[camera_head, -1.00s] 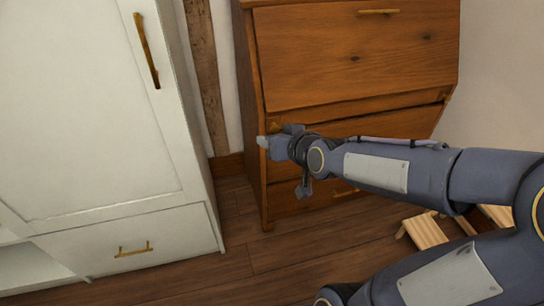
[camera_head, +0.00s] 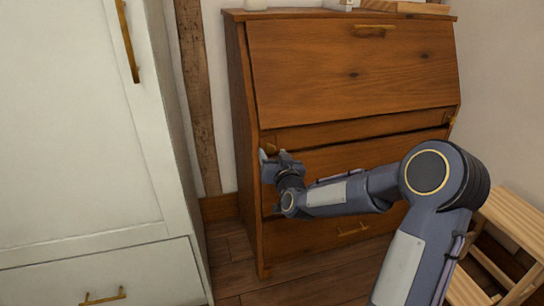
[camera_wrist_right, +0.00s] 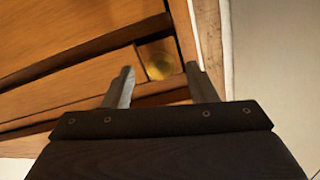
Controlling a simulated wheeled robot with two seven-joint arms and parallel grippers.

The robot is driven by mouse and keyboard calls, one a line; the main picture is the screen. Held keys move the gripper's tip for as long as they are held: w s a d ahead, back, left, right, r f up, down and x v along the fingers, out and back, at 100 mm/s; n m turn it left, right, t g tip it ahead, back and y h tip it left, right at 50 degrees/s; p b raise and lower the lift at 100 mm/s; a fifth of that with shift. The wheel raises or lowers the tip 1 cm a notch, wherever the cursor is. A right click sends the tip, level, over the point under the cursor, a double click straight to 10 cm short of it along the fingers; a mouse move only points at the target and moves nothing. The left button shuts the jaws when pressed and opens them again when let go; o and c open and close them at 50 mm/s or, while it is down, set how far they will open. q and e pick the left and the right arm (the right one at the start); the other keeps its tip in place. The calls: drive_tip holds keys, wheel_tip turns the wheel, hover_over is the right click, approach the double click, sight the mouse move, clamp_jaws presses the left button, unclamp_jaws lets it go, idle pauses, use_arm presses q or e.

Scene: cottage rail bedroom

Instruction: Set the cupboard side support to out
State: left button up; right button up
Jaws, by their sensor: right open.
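The cupboard (camera_head: 350,75) is a brown wooden bureau with a closed slanted front flap. Its left side support (camera_head: 267,138) is a narrow wooden piece below the flap, with a small brass knob (camera_head: 270,148). The support looks about flush with the front. My right gripper (camera_head: 272,159) is open just in front of and below this knob. In the right wrist view, the round brass knob (camera_wrist_right: 158,62) shows between the open fingers (camera_wrist_right: 160,75); I cannot tell whether they touch it. A second brass knob (camera_head: 452,120) sits at the right edge. My left gripper is out of view.
A white wardrobe (camera_head: 75,130) with brass handles stands at the left, with a narrow gap beside the bureau. A wooden stool (camera_head: 510,220) stands at the lower right. Small items (camera_head: 410,7) lie on the bureau top. Drawers are closed below the flap.

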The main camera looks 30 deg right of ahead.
drive_tip(key=shift+x, duration=0.75)
clamp_jaws()
